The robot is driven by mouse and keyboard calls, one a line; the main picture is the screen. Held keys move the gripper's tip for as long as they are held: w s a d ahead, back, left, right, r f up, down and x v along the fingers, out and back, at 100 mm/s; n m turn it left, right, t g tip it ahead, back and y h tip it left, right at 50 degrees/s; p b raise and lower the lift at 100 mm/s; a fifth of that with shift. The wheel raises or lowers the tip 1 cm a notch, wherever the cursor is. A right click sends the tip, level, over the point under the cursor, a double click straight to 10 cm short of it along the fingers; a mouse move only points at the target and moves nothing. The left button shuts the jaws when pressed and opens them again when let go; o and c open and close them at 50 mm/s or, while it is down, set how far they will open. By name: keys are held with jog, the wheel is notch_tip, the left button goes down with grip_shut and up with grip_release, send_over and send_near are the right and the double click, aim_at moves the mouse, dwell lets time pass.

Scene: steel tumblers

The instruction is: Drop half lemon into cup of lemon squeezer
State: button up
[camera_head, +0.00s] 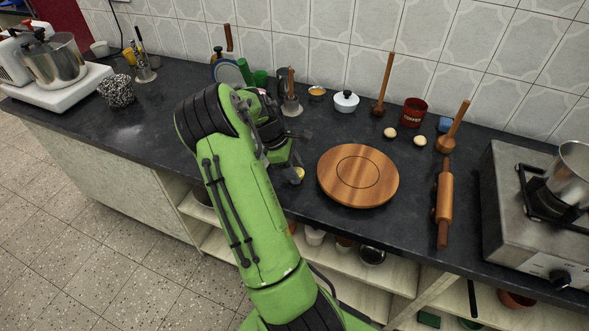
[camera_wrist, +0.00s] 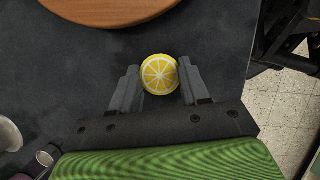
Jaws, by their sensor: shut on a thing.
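The half lemon (camera_wrist: 159,74) shows its round yellow cut face toward the wrist camera. My gripper (camera_wrist: 159,82) is shut on it, with one grey finger on each side. In the head view the lemon (camera_head: 299,175) is a small yellow patch below my gripper (camera_head: 293,165), near the counter's front edge and left of the round wooden board. I cannot tell whether it touches the counter. A metal tool with upright handles (camera_head: 143,66) at the back left may be the lemon squeezer; its cup is too small to make out.
The round wooden board (camera_head: 334,190) lies right of my gripper. A rolling pin (camera_head: 444,205) and a stove (camera_head: 510,225) are farther right. The counter left of my arm (camera_head: 135,125) is mostly clear.

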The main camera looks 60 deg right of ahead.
jog(key=o, duration=1.1)
jog(key=shift+f, duration=0.1)
jog(key=p+v, duration=0.4)
jog(key=v, duration=0.8)
jog(key=w+a+r+m+t, duration=0.25)
jog(key=a+r, duration=0.35)
jog(key=a, duration=0.3)
jog(key=s+a+r+t, duration=0.1)
jog(key=s+a+r, duration=0.1)
jog(key=a, duration=0.4)
jog(key=s+a+r+t+y, duration=0.1)
jog(key=s+a+r+t, duration=0.1)
jog(key=a, duration=0.4)
jog(key=s+a+r+m+t, duration=0.1)
jog(key=s+a+r+t, duration=0.1)
jog(key=a, duration=0.5)
jog(key=shift+s+a+r+t+y, duration=0.15)
jog(key=shift+s+r, duration=0.1)
jog(key=shift+r, duration=0.2)
jog(key=shift+s+d+r+t+y, duration=0.15)
jog(key=shift+s+r, duration=0.15)
jog(key=shift+r, duration=0.15)
jog(key=shift+o, duration=0.4)
jog(key=s+a+t, duration=0.2)
jog(key=s+a, duration=0.4)
jog(key=shift+s+f+m, duration=0.3)
jog(key=shift+f+m, duration=0.15)
jog(key=shift+f, duration=0.05)
jog(key=shift+w, duration=0.15)
